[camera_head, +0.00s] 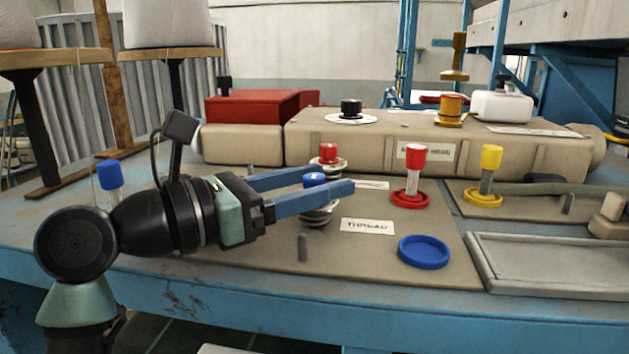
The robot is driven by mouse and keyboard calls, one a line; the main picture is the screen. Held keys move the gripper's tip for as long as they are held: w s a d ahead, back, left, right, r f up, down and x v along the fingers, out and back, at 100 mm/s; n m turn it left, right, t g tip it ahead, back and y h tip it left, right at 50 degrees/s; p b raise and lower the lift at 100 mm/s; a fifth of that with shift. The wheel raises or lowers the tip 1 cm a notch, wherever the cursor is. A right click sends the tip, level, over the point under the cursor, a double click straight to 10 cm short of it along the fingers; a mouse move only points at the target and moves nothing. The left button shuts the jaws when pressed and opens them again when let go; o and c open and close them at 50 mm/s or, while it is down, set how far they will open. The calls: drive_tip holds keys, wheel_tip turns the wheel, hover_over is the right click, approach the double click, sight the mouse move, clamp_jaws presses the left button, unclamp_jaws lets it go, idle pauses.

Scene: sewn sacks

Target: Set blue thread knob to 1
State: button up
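The blue thread knob (314,179) stands on a round metal dial on the beige panel, just left of the white THREAD label (367,226). My gripper (340,179) reaches in from the left, with its blue fingers apart. One finger is on the far side of the knob and one on the near side. The near finger covers the knob's lower part and some of the dial, so I cannot tell whether the fingers touch it. The dial's marks are too small to read.
A red knob (328,152) stands close behind the blue one. Red-capped (414,158) and yellow-capped (490,158) spools stand on the right; a blue-capped spool (110,175) is behind my arm. An empty blue ring dish (424,251) lies front right. The beige machine housing (360,135) blocks the back.

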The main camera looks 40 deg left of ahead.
drive_tip(key=b+v, duration=0.5)
drive_tip(key=v, duration=0.8)
